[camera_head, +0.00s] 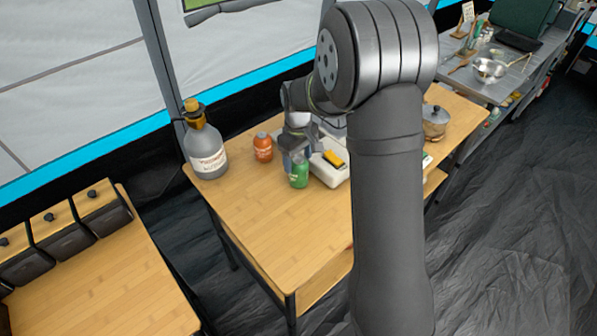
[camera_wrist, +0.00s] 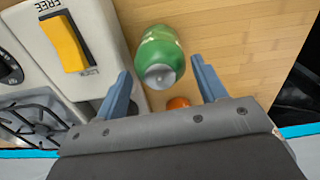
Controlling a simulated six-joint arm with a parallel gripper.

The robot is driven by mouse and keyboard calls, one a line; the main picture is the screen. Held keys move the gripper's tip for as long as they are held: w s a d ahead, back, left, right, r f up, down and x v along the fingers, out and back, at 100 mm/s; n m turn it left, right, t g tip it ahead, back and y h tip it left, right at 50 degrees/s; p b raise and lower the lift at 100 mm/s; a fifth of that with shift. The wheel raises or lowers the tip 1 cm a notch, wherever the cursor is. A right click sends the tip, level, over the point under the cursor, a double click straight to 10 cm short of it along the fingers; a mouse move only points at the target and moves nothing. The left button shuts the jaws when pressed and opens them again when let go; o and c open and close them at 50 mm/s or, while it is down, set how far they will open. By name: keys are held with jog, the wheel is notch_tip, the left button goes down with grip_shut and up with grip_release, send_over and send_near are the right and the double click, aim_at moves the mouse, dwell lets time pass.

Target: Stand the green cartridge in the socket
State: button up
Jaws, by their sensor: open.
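The green cartridge (camera_head: 299,176) stands on the wooden table in front of my gripper (camera_head: 294,155), beside the white stove unit (camera_head: 327,173). In the wrist view the green cartridge (camera_wrist: 161,46), with a grey cap, lies between and slightly beyond the two blue-grey fingertips of my gripper (camera_wrist: 161,70). The fingers are spread apart, with visible gaps on both sides. The stove unit (camera_wrist: 100,82) is close on the left in the wrist view, with a yellow lever (camera_wrist: 64,42) marked FREE. I cannot make out the socket opening.
An orange cartridge (camera_head: 263,147) stands left of the gripper, and a large grey bottle (camera_head: 205,148) near the table's left corner. The front of the table (camera_head: 270,225) is clear.

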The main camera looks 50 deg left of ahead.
jog(key=shift+f, duration=0.8)
jog(key=shift+r, duration=0.1)
jog(key=c, duration=1)
